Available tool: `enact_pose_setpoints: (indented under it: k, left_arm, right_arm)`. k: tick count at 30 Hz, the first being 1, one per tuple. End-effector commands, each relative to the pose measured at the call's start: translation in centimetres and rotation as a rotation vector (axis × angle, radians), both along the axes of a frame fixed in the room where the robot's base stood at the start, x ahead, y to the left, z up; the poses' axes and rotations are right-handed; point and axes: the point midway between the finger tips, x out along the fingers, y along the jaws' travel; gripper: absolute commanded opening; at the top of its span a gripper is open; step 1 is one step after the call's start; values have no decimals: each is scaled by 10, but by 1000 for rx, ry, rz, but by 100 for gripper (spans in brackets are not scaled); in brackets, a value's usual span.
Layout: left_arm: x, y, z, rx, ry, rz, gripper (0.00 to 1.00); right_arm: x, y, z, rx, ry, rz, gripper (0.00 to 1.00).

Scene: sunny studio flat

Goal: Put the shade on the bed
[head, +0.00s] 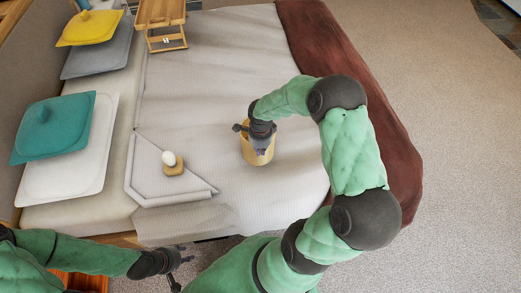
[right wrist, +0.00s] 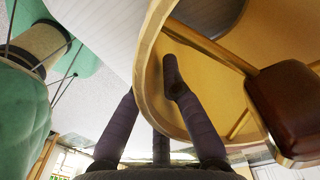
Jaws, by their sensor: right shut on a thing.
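The shade (head: 258,157) is a yellow, open-ended drum over the middle of the bed (head: 220,85). My right gripper (head: 260,138) is above it and shut on its rim. In the right wrist view the shade (right wrist: 205,85) fills the right side, tilted in the picture, with its rim between my fingers (right wrist: 165,115). Thin bars and a brown block show inside it. I cannot tell whether its lower edge touches the bedspread. My left gripper (head: 180,268) is low at the front, off the bed, with its fingers apart and empty.
A white egg-shaped thing (head: 168,158) and a small wooden block (head: 174,169) are on the folded bedspread corner. Teal (head: 52,127) and yellow (head: 90,27) cushions lie at the left. A wooden tray table (head: 160,14) stands at the back. A brown throw (head: 330,45) covers the right edge.

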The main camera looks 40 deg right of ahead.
Motion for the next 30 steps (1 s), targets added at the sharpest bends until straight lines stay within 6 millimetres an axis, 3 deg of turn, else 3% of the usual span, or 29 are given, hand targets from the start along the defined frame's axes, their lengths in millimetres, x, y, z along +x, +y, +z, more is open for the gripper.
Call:
enact_pose_setpoints:
  k: [1, 3, 4, 17, 30]
  left_arm:
    - [0, 0, -3, 0, 0, 0, 40]
    - [0, 0, -2, 0, 0, 0, 40]
    - [0, 0, -1, 0, 0, 0, 40]
    - [0, 0, 3, 0, 0, 0, 40]
    - [0, 0, 37, 0, 0, 0, 40]
  right_arm:
    - [0, 0, -3, 0, 0, 0, 0]
    - [0, 0, -2, 0, 1, 0, 27]
    - [0, 0, -1, 0, 1, 0, 31]
    - [0, 0, 3, 0, 1, 0, 31]
    - [0, 0, 86, -1, -3, 0, 31]
